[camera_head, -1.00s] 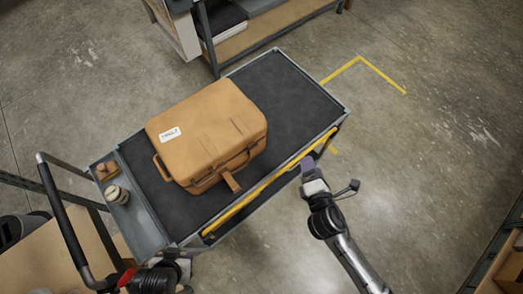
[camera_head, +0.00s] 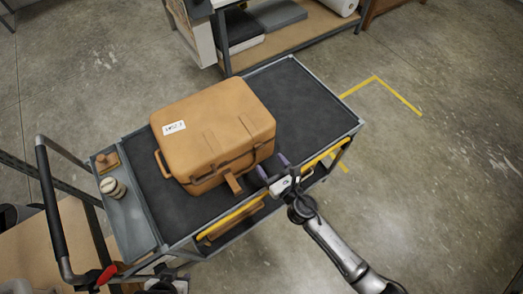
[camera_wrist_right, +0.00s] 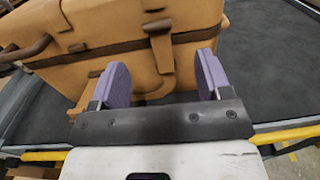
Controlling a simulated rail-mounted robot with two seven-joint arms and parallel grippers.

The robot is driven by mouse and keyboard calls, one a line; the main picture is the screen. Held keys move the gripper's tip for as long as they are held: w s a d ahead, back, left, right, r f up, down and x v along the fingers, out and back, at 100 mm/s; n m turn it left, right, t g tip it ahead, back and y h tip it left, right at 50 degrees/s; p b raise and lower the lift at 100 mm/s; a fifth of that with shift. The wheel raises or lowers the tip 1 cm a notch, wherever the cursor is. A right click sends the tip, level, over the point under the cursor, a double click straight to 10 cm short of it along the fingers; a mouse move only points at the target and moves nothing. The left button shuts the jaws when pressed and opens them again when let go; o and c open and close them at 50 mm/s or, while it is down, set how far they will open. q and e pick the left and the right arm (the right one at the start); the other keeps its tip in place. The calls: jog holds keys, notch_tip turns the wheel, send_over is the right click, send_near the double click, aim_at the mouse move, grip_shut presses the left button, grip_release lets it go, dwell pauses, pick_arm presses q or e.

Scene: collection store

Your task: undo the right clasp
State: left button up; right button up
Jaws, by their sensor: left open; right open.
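A tan case (camera_head: 205,125) with a white label lies shut on a cart, its handle at the left end. In the right wrist view its front face (camera_wrist_right: 190,60) fills the upper part, with a brown band along the seam. A tan clasp strap (camera_wrist_right: 161,48) crosses that band, beyond and between my right fingers; it looks flat against the case. In the head view a brown flap (camera_head: 233,183) sticks out from the front. My right gripper (camera_head: 271,170), with purple fingers, is open and empty just off the front right. My left gripper (camera_head: 167,284) is open at the bottom edge, partly cut off.
The dark cart top (camera_head: 295,100) is clear right of the case. A yellow bar (camera_head: 232,217) runs along its front edge below my right gripper. A side tray holds small items (camera_head: 112,187). A shelf (camera_head: 290,35) stands behind.

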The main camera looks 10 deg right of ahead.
aim_at(259, 150)
jog(key=shift+x, duration=2.85)
jog(key=shift+c, duration=0.5)
jog(key=c, duration=1.2)
jog(key=shift+f+b, duration=0.2)
jog(key=shift+b, duration=0.55)
jog(key=shift+s+d+f+t+y+b, duration=0.4)
jog(key=shift+t+b, duration=0.7)
jog(key=shift+b, duration=3.85)
jog(key=shift+s+d+f+t+y+b, duration=0.15)
jog(key=shift+s+t+y+b, duration=0.7)
jog(key=shift+b, duration=4.05)
jog(key=shift+s+d+f+t+y+b, duration=0.2)
jog(key=shift+t+b, duration=1.15)
jog(key=shift+b, duration=3.6)
